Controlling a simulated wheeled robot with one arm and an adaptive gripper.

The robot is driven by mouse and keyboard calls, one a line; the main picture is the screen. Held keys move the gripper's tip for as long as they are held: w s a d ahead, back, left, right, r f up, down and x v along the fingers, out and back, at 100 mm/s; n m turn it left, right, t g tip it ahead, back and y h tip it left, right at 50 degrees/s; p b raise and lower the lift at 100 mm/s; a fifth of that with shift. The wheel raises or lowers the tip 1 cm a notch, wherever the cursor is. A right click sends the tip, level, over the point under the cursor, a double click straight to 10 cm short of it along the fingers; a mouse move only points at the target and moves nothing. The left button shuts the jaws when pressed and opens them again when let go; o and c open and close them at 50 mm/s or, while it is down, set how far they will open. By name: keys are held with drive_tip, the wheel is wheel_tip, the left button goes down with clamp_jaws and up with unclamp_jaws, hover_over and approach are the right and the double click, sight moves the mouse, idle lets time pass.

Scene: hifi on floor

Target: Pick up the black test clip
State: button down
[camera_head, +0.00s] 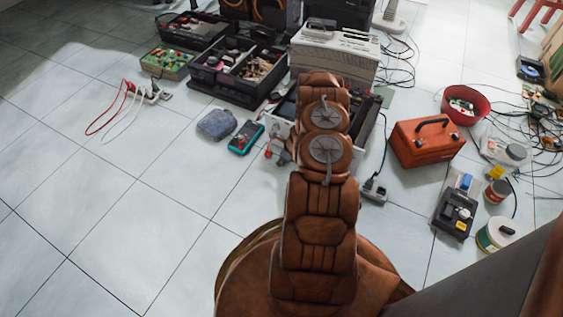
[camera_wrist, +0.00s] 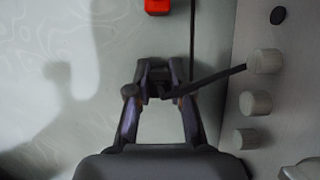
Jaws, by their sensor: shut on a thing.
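In the wrist view my gripper (camera_wrist: 160,82) is shut, with its fingertips close together around a small dark thing. A thin black piece, which looks like the black test clip (camera_wrist: 215,80), sticks out from the fingertips to the upper right, towards a grey panel with knobs. Its held end is mostly hidden between the fingers. In the head view my brown arm covers the gripper and the clip, so neither shows there.
In the wrist view a grey knobbed panel (camera_wrist: 238,110) is close on the right, and a red block (camera_wrist: 157,6) is at the top. In the head view a teal multimeter (camera_head: 246,137), an orange toolbox (camera_head: 427,142) and a black parts bin (camera_head: 238,72) surround my arm.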

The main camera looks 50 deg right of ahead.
drive_tip(key=shift+r+p, duration=0.4)
drive_tip(key=shift+r, duration=0.2)
wheel_tip(320, 180, up, 3)
drive_tip(key=shift+w+p, duration=0.1)
drive_tip(key=shift+p, duration=0.85)
drive_tip(key=s+a+p, duration=0.1)
drive_tip(key=s, duration=0.4)
drive_tip(key=s+a+p, duration=0.1)
drive_tip(key=s, duration=0.4)
drive_tip(key=s+a+r+p, duration=0.1)
drive_tip(key=s, duration=0.4)
drive_tip(key=shift+s+a+p, duration=0.3)
drive_tip(key=shift+p, duration=0.1)
wheel_tip(320, 180, up, 7)
drive_tip(key=p, duration=0.6)
drive_tip(key=shift+f, duration=0.1)
